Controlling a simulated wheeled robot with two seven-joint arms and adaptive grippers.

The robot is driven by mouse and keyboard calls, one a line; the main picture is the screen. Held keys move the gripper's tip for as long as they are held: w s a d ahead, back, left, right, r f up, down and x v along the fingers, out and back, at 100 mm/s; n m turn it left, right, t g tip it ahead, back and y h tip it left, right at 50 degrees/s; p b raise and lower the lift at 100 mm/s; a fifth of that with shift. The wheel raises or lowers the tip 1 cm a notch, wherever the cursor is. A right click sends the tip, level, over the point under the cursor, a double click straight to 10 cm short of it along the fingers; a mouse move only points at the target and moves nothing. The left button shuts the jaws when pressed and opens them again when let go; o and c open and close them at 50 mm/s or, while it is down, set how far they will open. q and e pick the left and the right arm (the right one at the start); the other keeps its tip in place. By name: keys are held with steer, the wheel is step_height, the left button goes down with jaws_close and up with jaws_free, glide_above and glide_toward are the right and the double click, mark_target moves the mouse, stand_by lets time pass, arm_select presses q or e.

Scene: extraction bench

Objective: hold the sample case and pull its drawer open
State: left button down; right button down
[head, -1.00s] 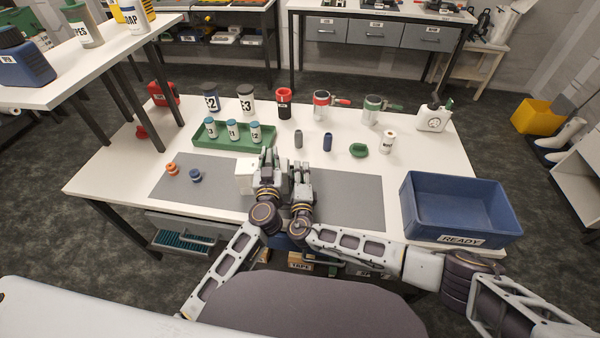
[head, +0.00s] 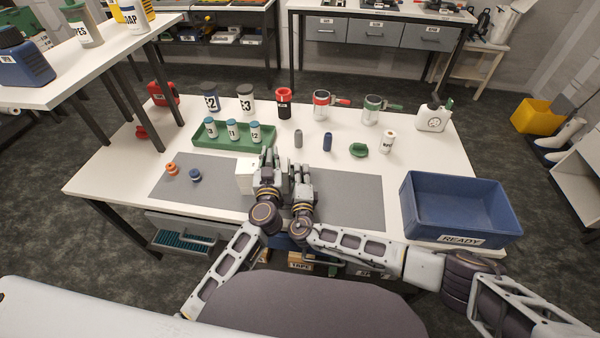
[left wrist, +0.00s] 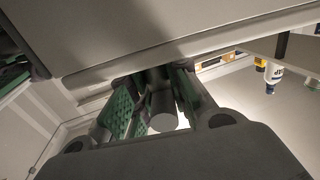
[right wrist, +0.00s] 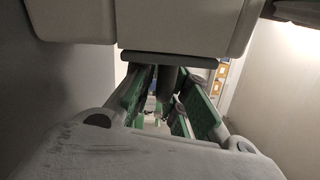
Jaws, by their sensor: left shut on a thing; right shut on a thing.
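The white sample case (head: 244,176) stands on the grey mat, mostly hidden behind my grippers in the head view. My left gripper (head: 268,162) is shut on the case; the case's pale body (left wrist: 150,35) fills the top of the left wrist view, above the green-padded fingers. My right gripper (head: 298,169) is close beside the left one, shut on what looks like the drawer's grey handle (right wrist: 168,60). The pale drawer front (right wrist: 180,25) shows above that handle in the right wrist view. The exact finger contacts and any drawer gap are hidden.
The grey mat (head: 345,200) is bare right of my grippers. Orange (head: 172,169) and blue (head: 195,175) small parts lie left. A green tray (head: 205,141) with several jars stands behind. A blue READY crate (head: 462,240) is at right.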

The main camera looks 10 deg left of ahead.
arm_select(q)
steer(key=shift+a+f, duration=0.15)
steer(key=shift+f, duration=0.05)
arm_select(e)
steer(key=shift+w+d+r, duration=0.1)
steer(key=shift+w+d, duration=0.2)
steer(key=shift+d, duration=1.4)
steer(key=shift+w+d+r, duration=0.1)
steer(key=shift+w+d, duration=0.25)
steer(key=shift+d, duration=1.3)
steer(key=shift+w+d+r, duration=0.1)
steer(key=shift+w+d, duration=0.2)
steer(key=shift+d, duration=1.4)
steer(key=c, duration=1.6)
jaws_free()
steer(key=shift+o, duration=0.6)
steer(key=shift+f, duration=0.15)
steer(key=shift+s, duration=0.1)
steer(key=shift+s, duration=0.15)
steer(key=shift+s, duration=0.2)
arm_select(q)
steer(key=shift+r, duration=0.15)
arm_select(e)
steer(key=shift+s+d, duration=0.35)
steer(key=shift+s, duration=1.5)
steer(key=shift+s+d, duration=0.35)
steer(key=shift+s, duration=1.5)
steer(key=shift+s+d, duration=0.35)
steer(key=shift+s, duration=1.5)
